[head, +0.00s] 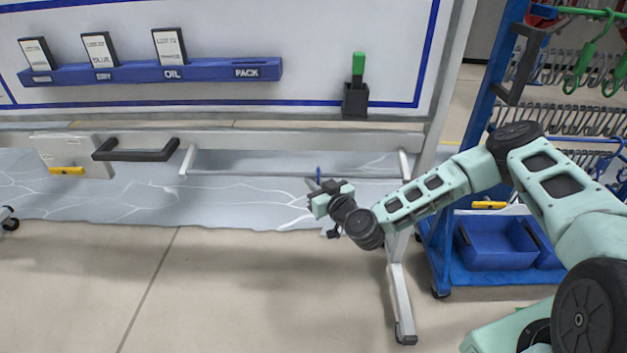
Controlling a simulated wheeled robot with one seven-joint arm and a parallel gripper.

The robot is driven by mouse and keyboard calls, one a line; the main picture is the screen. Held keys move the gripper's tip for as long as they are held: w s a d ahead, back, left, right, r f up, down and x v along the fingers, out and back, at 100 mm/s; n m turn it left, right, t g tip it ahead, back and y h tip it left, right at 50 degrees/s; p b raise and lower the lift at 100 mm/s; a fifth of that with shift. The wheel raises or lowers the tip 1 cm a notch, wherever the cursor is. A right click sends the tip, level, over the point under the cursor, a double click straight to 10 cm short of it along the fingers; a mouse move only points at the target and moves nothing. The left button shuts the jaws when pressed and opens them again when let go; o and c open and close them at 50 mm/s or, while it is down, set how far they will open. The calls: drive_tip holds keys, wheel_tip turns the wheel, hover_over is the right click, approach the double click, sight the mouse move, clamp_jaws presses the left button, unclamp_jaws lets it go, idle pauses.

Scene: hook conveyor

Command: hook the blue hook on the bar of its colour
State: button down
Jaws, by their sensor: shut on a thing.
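The blue hook (318,174) shows as a small blue piece standing up from my gripper (315,185). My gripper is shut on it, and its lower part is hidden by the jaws. A thin pale bar (250,175) runs along the low front of the white board's stand, between two short brackets. The blue hook overlaps this bar in the picture. I cannot tell whether the hook touches it or is in front of it. No blue colouring shows clearly on this bar.
A blue rack (460,190) on the right carries green hooks (598,55), several grey hooks and blue bins (497,242). A dark handle (135,150) sticks out left of the bar. A leg (400,290) of the stand is close beside my arm.

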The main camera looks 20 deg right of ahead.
drive_tip(key=shift+s+a+r+t, duration=0.1)
drive_tip(key=shift+a+r+t, duration=0.05)
drive_tip(key=shift+r, duration=0.75)
drive_tip(key=shift+a+r+t, duration=0.15)
drive_tip(key=shift+r, duration=0.7)
drive_tip(key=s+a+p, duration=0.3)
drive_tip(key=s+p, duration=0.1)
drive_tip(key=s, duration=0.8)
drive_tip(key=shift+s+a+f, duration=0.2)
drive_tip(key=shift+a+f, duration=0.1)
drive_tip(key=shift+f, duration=0.05)
drive_tip(key=shift+d, duration=0.1)
